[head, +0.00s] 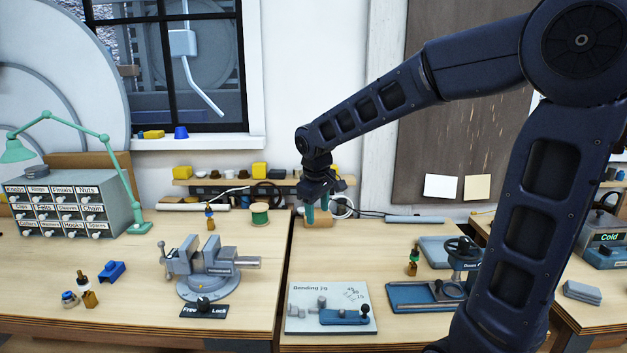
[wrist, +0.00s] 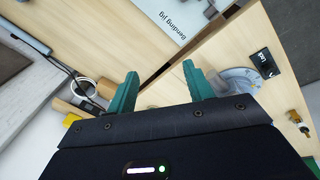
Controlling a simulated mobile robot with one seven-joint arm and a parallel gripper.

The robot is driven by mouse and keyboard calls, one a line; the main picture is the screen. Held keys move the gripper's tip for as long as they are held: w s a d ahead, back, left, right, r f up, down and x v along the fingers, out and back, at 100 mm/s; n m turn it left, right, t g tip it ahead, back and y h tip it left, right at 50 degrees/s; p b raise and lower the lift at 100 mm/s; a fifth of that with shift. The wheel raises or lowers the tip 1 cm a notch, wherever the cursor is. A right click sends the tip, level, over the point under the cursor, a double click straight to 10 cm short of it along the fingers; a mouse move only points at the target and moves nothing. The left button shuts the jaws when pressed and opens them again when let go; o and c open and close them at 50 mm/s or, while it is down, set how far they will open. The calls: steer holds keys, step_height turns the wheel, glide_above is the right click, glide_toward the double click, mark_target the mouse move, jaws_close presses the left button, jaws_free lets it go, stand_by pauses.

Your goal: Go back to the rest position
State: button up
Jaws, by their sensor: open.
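My gripper (head: 318,208) hangs above the back part of the bench, near the gap between the two bench tops. Its two green fingers point down and stand apart with nothing between them. In the wrist view my gripper (wrist: 160,88) also shows open and empty over bare wood. A small wooden block (head: 318,222) lies on the bench just behind or below the fingers; I cannot tell if they touch it.
The bending jig (head: 298,322) and a grey vise (head: 208,262) stand in front. A blue press (head: 420,295) is at the right. A labelled drawer cabinet (head: 60,217) and green lamp (head: 104,137) are at the left. A green spool (head: 260,214) sits near my gripper.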

steer(key=s+d+r+m+t, duration=0.1)
steer(key=s+d+m, duration=0.4)
steer(key=d, duration=0.8)
steer(key=s+d+r+m+t, duration=0.1)
steer(key=s+d+m, duration=0.4)
steer(key=d, duration=0.9)
steer(key=s, duration=0.3)
steer(key=shift+s+m, duration=0.15)
steer(key=shift+m, duration=0.25)
